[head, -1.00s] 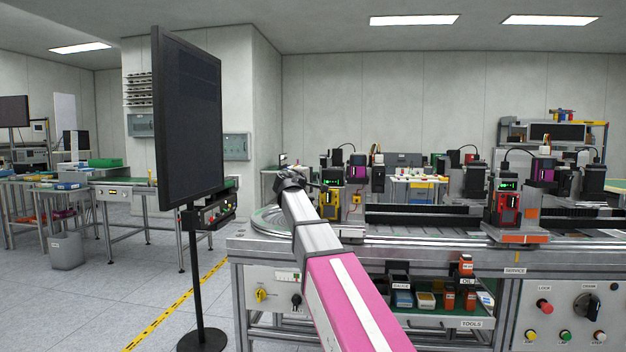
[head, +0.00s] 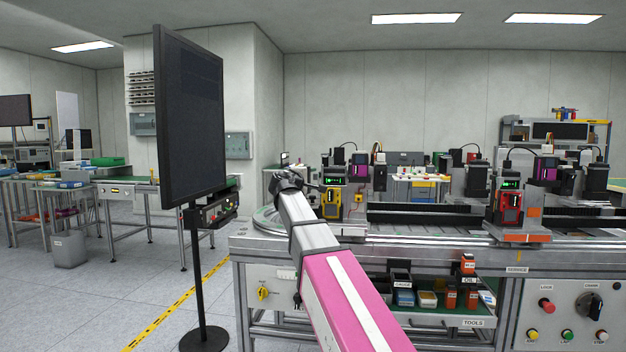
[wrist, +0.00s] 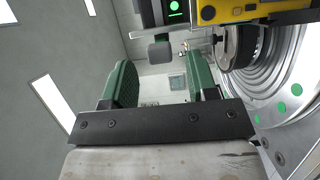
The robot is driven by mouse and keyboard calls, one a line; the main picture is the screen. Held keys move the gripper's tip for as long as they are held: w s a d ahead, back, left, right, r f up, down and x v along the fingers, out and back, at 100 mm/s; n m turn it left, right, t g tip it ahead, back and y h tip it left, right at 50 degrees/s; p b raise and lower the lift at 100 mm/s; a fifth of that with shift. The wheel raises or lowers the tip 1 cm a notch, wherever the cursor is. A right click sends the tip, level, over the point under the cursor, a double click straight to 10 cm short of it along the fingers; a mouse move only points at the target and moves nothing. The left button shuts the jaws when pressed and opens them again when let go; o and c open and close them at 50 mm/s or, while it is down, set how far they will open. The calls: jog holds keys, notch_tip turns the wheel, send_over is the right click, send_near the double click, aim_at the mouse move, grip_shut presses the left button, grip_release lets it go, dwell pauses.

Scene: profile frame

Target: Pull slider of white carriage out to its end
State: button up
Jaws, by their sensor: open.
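My gripper (head: 290,181) is at the left end of the machine bench in the head view, left of a carriage with a yellow front module (head: 331,203). In the wrist view my gripper (wrist: 160,82) is open, its two green-padded fingers apart with nothing held between them. A grey block on a stem (wrist: 160,51) shows beyond the fingertips, below a dark unit with a green light (wrist: 174,8). A yellow part (wrist: 240,10) is at upper right. A second carriage with a red module (head: 509,207) stands farther right. I cannot tell which carriage is the white one.
A round ringed plate (wrist: 285,85) lies close at the right in the wrist view. A tall black monitor (head: 190,115) on a stand is left of my arm. A rail (head: 425,216) runs between the carriages. A tools shelf (head: 450,318) and control panel (head: 570,315) are below.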

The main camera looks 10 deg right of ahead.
jog(key=v, duration=0.9)
jog(key=shift+d, duration=0.1)
jog(key=s+d+f+m+g+y, duration=0.1)
jog(key=s+d+f+g+y, duration=0.1)
jog(key=f, duration=0.9)
jog(key=s+d+f+m+g+y, duration=0.1)
jog(key=d+f+g, duration=0.15)
jog(key=f, duration=0.85)
jog(key=s+d+f+m+g+y, duration=0.2)
jog(key=d+f, duration=0.1)
jog(key=f, duration=0.8)
jog(key=s+f+m+g+y, duration=0.3)
jog(key=s+f, duration=0.7)
jog(key=f, duration=0.3)
jog(key=s+f+m+g+y, duration=0.2)
jog(key=s+f+g+y, duration=0.1)
jog(key=s+f, duration=0.6)
notch_tip(320, 180, down, 4)
jog(key=shift+s+d+f+m+g+y, duration=0.1)
jog(key=shift+s+d+m+g+y, duration=0.15)
jog(key=shift+s+m+g+y, duration=0.25)
